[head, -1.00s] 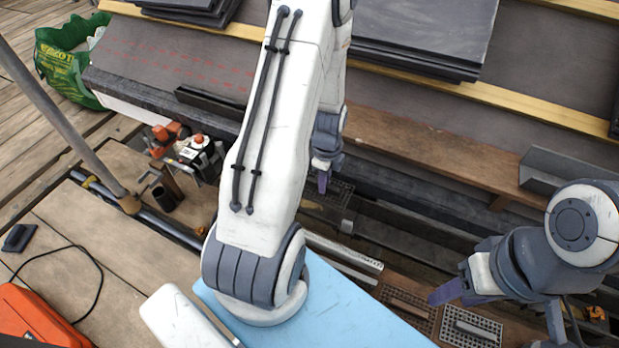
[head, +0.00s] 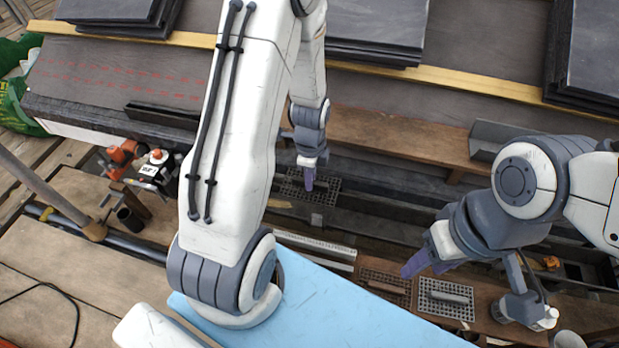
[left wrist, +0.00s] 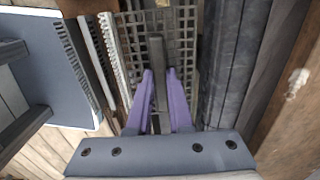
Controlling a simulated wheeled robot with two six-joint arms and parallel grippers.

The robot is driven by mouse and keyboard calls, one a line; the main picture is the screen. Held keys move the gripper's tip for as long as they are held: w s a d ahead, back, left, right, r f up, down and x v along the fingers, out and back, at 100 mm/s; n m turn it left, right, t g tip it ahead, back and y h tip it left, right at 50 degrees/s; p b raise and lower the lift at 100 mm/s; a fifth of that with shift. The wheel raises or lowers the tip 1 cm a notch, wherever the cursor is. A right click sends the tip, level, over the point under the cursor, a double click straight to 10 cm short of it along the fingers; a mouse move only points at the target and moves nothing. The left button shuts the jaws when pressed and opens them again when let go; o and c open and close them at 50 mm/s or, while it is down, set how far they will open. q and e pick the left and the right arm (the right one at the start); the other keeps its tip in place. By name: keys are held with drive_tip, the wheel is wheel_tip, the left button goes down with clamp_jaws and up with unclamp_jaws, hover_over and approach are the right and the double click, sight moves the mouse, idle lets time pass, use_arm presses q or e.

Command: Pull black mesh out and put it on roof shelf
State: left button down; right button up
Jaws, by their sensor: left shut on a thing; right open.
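My left gripper (head: 309,180) points down at the middle of the head view. It is shut on the handle bar of a black mesh (head: 328,191), a flat grid plate. The left wrist view shows the mesh (left wrist: 184,45) upper middle, with its dark bar (left wrist: 157,75) between the purple fingers. Whether the mesh touches anything beneath it is unclear. My right gripper (head: 416,263) is open and empty, above and right of a dark mesh (head: 380,290). The brown wooden roof shelf (head: 400,138) runs along the roof, behind the left gripper.
A grey mesh (head: 446,299) lies beside the dark one. A dark grey angled piece (head: 490,140) sits at the shelf's right end. Slate stacks (head: 375,35) lie higher on the roof. A light blue board (head: 340,305) is in front. Much of the shelf surface is clear.

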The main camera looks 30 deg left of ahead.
use_arm(q)
drive_tip(key=shift+r, duration=0.15)
drive_tip(key=shift+r+p, duration=3.4)
drive_tip(key=shift+p, duration=0.15)
